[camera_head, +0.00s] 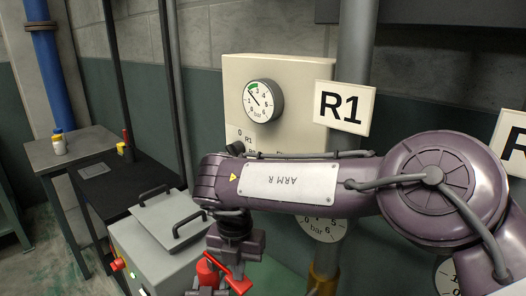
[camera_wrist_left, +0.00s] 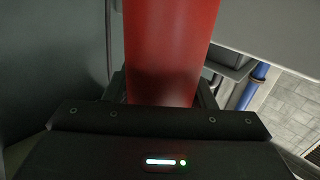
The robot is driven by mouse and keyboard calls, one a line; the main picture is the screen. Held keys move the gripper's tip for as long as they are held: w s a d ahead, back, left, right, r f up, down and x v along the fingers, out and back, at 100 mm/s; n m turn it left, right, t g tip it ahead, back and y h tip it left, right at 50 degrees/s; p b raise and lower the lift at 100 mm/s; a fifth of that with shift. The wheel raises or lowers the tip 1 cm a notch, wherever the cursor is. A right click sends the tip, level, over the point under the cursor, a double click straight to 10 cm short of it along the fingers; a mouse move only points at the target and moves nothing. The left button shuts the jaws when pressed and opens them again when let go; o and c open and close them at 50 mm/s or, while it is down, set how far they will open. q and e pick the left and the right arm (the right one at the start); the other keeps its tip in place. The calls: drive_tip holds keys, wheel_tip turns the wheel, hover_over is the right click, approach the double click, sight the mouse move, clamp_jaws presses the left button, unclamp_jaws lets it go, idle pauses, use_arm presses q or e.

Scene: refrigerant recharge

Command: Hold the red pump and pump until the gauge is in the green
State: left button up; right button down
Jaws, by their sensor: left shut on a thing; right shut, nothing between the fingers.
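The red pump (camera_head: 207,272) stands at the bottom centre of the head view, partly hidden by my right arm. Its red handle (camera_head: 238,284) is tilted, just below my right gripper (camera_head: 235,252). The right gripper is shut with nothing between its fingers; whether it touches the handle I cannot tell. In the left wrist view the red pump body (camera_wrist_left: 168,50) rises between the fingers of my left gripper (camera_wrist_left: 162,100), which is shut on it. The round gauge (camera_head: 263,101) on the cream panel has a green band at upper left; its needle points up-left, near that band.
A grey case (camera_head: 168,226) with black handles stands left of the pump. An R1 sign (camera_head: 343,108) hangs on a grey pipe. A second gauge (camera_head: 322,229) is partly covered by my right arm.

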drive_tip(key=shift+w+a+f, duration=0.1)
drive_tip(key=shift+f, duration=0.15)
drive_tip(key=shift+a+r, duration=0.1)
drive_tip(key=shift+r, duration=4.15)
use_arm(q)
drive_tip(key=o, duration=1.6)
drive_tip(key=shift+o, duration=0.2)
